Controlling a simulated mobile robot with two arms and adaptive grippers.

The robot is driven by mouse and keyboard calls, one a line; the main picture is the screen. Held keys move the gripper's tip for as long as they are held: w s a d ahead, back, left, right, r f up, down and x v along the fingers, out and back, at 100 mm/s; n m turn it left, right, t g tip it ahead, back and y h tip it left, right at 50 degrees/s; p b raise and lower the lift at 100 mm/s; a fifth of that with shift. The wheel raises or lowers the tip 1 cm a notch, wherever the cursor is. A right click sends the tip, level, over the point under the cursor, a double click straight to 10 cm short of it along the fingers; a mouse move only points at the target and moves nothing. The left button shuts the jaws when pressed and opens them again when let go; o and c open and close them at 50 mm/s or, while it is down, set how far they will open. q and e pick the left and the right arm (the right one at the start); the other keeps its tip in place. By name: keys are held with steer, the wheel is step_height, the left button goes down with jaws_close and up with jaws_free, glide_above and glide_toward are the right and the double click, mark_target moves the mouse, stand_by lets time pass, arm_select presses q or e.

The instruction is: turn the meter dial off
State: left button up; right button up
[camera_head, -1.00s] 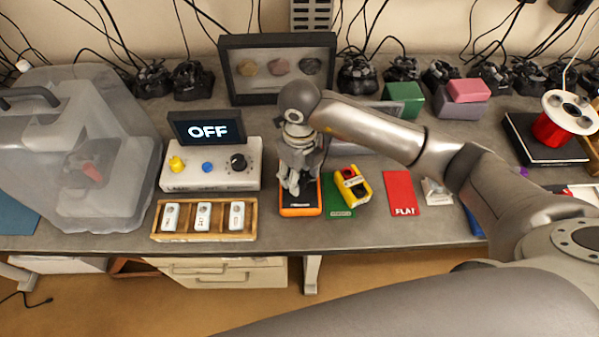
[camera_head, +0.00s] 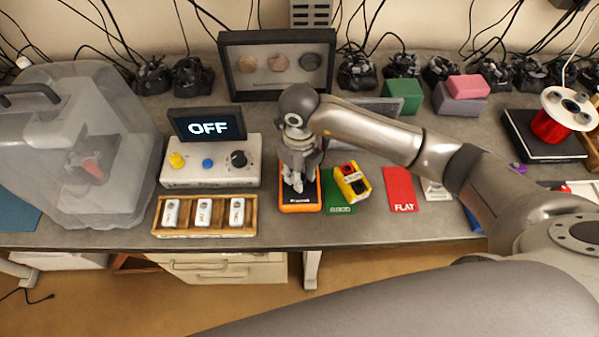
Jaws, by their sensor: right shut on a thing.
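The orange-edged meter (camera_head: 301,207) lies on the grey desk, right of the wooden tray. My right gripper (camera_head: 298,187) points down over the meter, shut on its dial. The dial itself is hidden by the fingers, so its setting cannot be seen. My left gripper is not in view.
A white control box (camera_head: 212,177) with a black knob stands left of the meter, under a screen (camera_head: 207,127) reading OFF. A wooden tray (camera_head: 204,233) holds white modules. Right are a green card (camera_head: 337,205), a yellow device (camera_head: 352,189) and a red card (camera_head: 401,190).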

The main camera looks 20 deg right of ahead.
steer(key=shift+f+n+b, duration=0.15)
steer(key=shift+n+b, duration=0.15)
steer(key=shift+b, duration=0.15)
steer(key=n+b, duration=0.7)
steer(key=b, duration=0.3)
steer(key=shift+f, duration=0.1)
steer(key=shift+r+n+b, duration=0.2)
steer(key=shift+n+b, duration=0.6)
steer(key=shift+b, duration=0.2)
steer(key=o, duration=1.1)
steer(key=shift+c, duration=0.2)
